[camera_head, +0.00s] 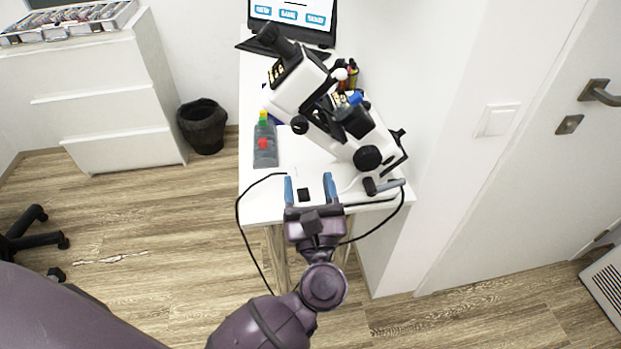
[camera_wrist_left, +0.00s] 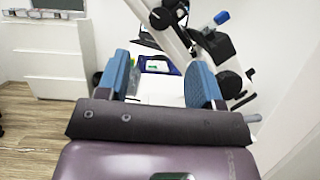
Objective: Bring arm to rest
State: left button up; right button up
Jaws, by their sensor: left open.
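My left gripper (camera_head: 309,186) is at the front edge of the white desk, at the end of my purple arm. Its two blue fingers are apart and nothing shows held between them. In the left wrist view the open fingers (camera_wrist_left: 159,76) frame part of the desk. My right gripper is in neither view.
A white and black microscope (camera_head: 340,115) stands on the white desk (camera_head: 258,205), just beyond and right of the fingers. A grey tray with coloured pieces (camera_head: 265,145) and a laptop (camera_head: 292,14) are also there. A black bin (camera_head: 202,125) stands left; floor is clear between.

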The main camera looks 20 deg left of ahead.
pick_arm(q)
jog(key=w+d+r+m+t+h, duration=0.15)
jog(key=d+m+t+h, duration=0.4)
jog(key=m+h, duration=1.35)
notch_tip(320, 180, down, 8)
jog(key=s+m+g+y, duration=0.15)
jog(key=m+g, duration=0.55)
jog(key=m, duration=1.1)
jog(key=s+a+f+m+g+y+p, duration=0.3)
jog(key=s+a+f+m+g+y, duration=0.2)
jog(key=s+a+f, duration=1)
jog(key=s+a+g+y, duration=0.1)
jog(key=s+g, duration=0.1)
jog(key=s, duration=0.1)
jog(key=shift+a+f+m, duration=0.2)
jog(key=shift+a+m, duration=0.05)
jog(key=shift+m, duration=0.15)
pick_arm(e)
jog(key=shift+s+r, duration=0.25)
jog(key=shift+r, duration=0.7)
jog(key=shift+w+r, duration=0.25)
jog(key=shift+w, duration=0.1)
